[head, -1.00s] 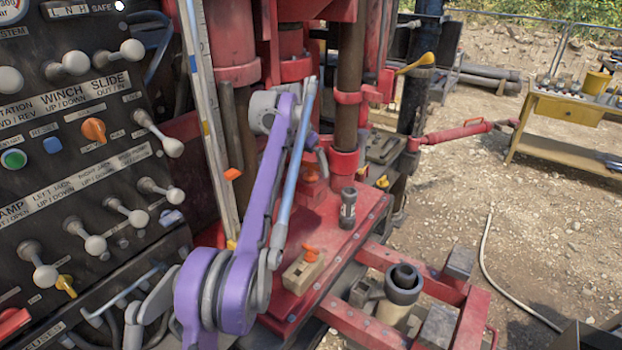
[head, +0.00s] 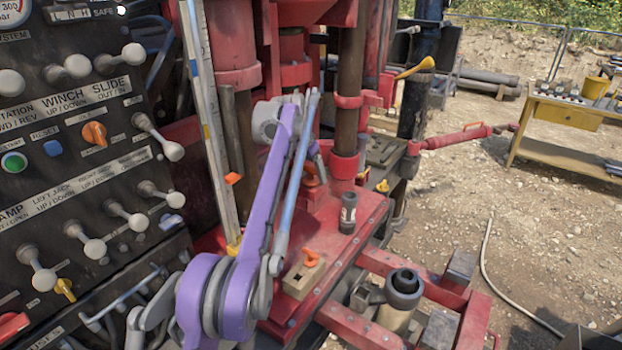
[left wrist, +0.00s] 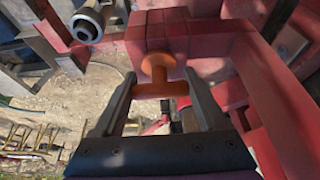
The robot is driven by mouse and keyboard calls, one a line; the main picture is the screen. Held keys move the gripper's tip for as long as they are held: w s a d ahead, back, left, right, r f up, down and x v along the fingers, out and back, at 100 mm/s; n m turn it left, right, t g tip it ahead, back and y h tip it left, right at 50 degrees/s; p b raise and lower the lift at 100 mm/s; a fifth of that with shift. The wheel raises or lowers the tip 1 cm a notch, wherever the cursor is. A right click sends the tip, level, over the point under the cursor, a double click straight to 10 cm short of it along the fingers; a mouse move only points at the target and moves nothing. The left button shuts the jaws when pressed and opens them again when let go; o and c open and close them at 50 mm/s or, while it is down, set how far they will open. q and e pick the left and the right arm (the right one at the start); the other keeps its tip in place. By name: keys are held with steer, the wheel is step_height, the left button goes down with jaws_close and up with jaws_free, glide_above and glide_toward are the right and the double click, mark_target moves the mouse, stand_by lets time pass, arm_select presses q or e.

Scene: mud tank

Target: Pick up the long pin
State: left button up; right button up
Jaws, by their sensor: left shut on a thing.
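The long pin (left wrist: 160,72) has an orange T-shaped handle. In the left wrist view it is between my left gripper's (left wrist: 163,100) two dark fingers, which are shut on the crossbar. Its stem runs to a red block (left wrist: 165,35), and its length is hidden there. In the head view the pin's orange handle (head: 312,173) shows low behind my purple left arm, beside the red column base. My left gripper (head: 317,160) is mostly hidden there. Another orange-handled pin (head: 311,258) stands in a tan block (head: 297,282). My right gripper is not in view.
A lever panel (head: 80,160) stands close on the left. A dark cylinder (head: 348,212) stands on the red deck (head: 325,230). Drill columns (head: 350,100) rise behind my arm. A red frame with a pipe socket (head: 404,288) is at front right. A yellow workbench (head: 565,110) stands far right.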

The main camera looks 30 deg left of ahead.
arm_select(q)
step_height(320, 180, up, 9)
steer(key=p, duration=0.3)
steer(key=shift+w+f, duration=0.1)
steer(key=shift+s+r, duration=0.25)
steer(key=shift+r, duration=0.4)
steer(key=shift+w+f, duration=0.1)
steer(key=shift+w, duration=0.15)
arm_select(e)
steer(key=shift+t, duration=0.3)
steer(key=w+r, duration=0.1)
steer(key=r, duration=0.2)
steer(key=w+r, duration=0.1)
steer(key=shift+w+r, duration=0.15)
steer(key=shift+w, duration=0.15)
arm_select(q)
steer(key=shift+s, duration=0.1)
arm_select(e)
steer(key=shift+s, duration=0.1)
